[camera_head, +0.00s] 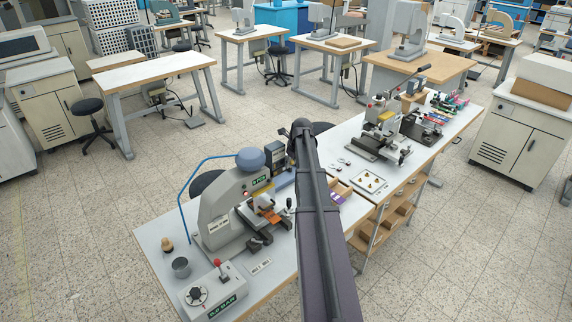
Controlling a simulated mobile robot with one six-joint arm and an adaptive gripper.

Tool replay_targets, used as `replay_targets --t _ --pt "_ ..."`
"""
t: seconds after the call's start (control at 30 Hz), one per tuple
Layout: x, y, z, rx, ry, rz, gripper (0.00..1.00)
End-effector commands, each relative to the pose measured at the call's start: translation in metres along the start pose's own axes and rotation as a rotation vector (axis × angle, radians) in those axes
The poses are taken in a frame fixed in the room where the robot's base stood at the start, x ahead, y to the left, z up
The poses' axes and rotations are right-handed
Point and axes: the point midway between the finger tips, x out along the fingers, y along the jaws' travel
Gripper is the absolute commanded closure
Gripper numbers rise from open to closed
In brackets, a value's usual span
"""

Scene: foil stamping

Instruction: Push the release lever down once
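A grey foil stamping press (220,211) stands on the near white-topped workbench (160,262), left of my arm. In front of it is a grey control box (205,296) with a dial and a short upright lever with a red tip (225,265). I cannot tell which of these is the release lever. My dark arm rises from the bottom centre; I cannot make out my gripper.
A grey cup (181,267) and a small wooden-handled tool (167,244) sit left of the near press. A tray of small brass pieces (370,183) lies right of my arm. A blue tube (186,205) arches behind the near press. Tiled floor is free left of the bench.

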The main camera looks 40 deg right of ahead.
Motion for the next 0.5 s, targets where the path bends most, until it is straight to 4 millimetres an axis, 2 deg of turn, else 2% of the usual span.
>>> replay_targets --t 0.5 --pt "0.0059 0.0001 -0.0069 0.0 0.001 0.001 1.0"
